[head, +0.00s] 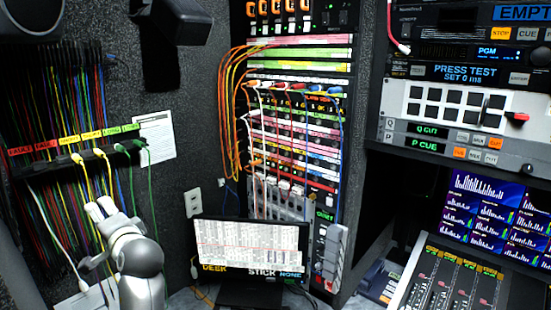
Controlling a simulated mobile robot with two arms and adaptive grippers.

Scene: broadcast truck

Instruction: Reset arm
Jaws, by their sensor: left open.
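My left arm, white and grey, comes in at the lower left of the head view. Its left gripper (99,207) is open, with pale fingertips pointing up toward the patch bay. I see nothing held between the fingers. The gripper is in front of the hanging cables, just below a row of plugs (75,157); whether it touches a cable cannot be told. My right gripper does not show.
Yellow, green and white cables hang around the left gripper. A monitor (250,249) stands on the desk to its right. A rack (292,142) with orange cables rises behind. A mixer (455,283) and control panels (453,106) fill the right.

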